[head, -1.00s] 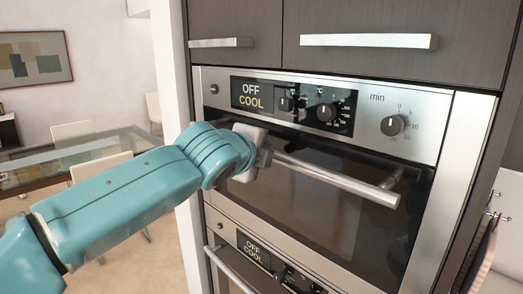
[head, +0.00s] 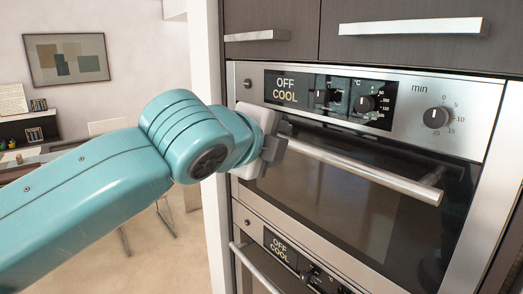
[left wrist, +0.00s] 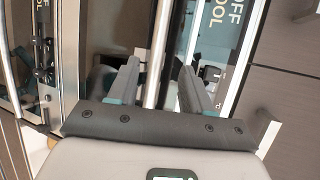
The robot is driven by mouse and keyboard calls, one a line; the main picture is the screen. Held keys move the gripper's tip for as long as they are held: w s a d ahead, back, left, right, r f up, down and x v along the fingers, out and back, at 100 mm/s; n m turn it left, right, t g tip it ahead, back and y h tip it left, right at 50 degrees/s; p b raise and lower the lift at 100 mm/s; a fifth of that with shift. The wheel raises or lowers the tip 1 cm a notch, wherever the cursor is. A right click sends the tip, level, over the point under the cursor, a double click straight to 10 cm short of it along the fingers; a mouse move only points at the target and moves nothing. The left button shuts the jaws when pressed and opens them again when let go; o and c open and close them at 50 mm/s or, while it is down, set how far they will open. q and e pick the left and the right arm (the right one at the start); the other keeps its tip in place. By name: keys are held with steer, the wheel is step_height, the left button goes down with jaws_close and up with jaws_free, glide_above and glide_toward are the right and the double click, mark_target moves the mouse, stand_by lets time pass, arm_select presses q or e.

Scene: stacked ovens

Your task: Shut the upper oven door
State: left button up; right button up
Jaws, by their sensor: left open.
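The upper oven door (head: 330,195) has dark glass and a long silver bar handle (head: 365,172) below the control panel. It looks shut or nearly so; I cannot tell whether a small gap is left at its top edge. My left gripper (head: 272,150) is at the left end of the handle, partly hidden behind my teal wrist. In the left wrist view, the fingers of my left gripper (left wrist: 159,68) are apart, with the handle bar (left wrist: 160,40) running between them in the picture. I cannot tell whether either finger touches it. My right gripper is not in view.
The control panel (head: 300,92) reads OFF COOL and has several knobs. The lower oven (head: 270,228) sits beneath, with its own handle. Cabinet drawers with bar handles (head: 410,27) are above. A table and picture (head: 68,60) stand off to the left.

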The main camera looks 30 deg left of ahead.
arm_select(q)
steer(key=v, duration=0.5)
steer(key=shift+s+r, duration=0.1)
steer(key=shift+d, duration=0.1)
steer(key=shift+s, duration=0.15)
